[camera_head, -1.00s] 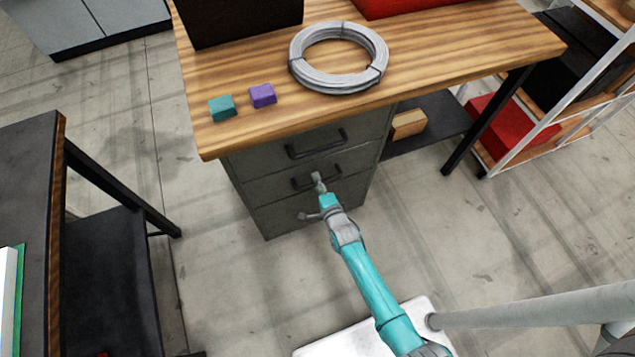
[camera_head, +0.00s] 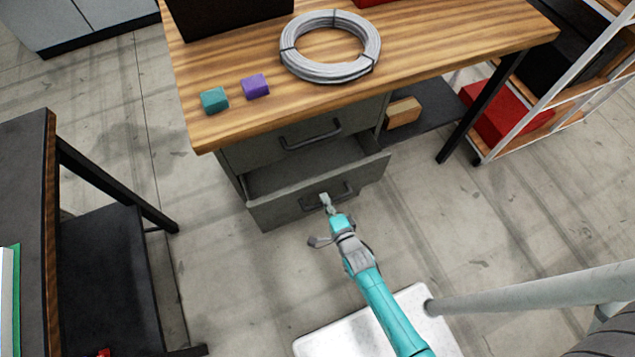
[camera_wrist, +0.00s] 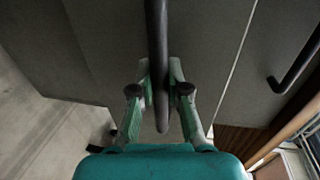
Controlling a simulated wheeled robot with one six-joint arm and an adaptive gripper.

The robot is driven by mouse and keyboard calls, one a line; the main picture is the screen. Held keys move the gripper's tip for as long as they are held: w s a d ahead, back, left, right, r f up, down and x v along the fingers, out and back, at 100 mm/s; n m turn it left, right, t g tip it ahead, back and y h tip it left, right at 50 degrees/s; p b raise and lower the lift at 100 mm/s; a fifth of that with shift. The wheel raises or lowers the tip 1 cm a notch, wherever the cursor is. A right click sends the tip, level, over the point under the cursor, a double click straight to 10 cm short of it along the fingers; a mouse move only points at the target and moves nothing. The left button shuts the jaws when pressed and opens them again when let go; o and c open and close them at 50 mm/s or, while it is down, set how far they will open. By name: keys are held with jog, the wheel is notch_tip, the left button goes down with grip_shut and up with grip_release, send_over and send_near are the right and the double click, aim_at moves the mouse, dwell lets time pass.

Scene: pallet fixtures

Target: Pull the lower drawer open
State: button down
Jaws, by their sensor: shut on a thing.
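The grey drawer cabinet stands under the wooden desk. Its lower drawer (camera_head: 283,209) is pulled out, and part of its empty-looking inside shows from above. My gripper (camera_head: 326,200) is at the dark bar handle (camera_head: 347,190) on that drawer's front. In the wrist view my gripper (camera_wrist: 161,78) has one finger on each side of the handle (camera_wrist: 157,35) and is shut on it. The upper drawer (camera_head: 257,149) is closed, with its own dark handle (camera_head: 311,137) clear of my gripper.
A wire coil (camera_head: 290,62), a teal block (camera_head: 214,100) and a purple block (camera_head: 255,86) lie on the desktop (camera_head: 400,70). A dark table (camera_head: 25,180) stands at left and a shelf rack (camera_head: 545,105) at right. The floor before the drawer is mostly clear.

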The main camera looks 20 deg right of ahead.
jog(key=f+v, duration=0.1)
jog(key=v, duration=0.7)
jog(key=f+v, duration=0.2)
jog(key=v, duration=0.7)
jog(key=shift+s+f, duration=0.3)
jog(key=shift+s, duration=0.4)
jog(key=c, duration=1.1)
grip_release()
jog(key=shift+c, duration=0.2)
jog(key=shift+r, duration=0.15)
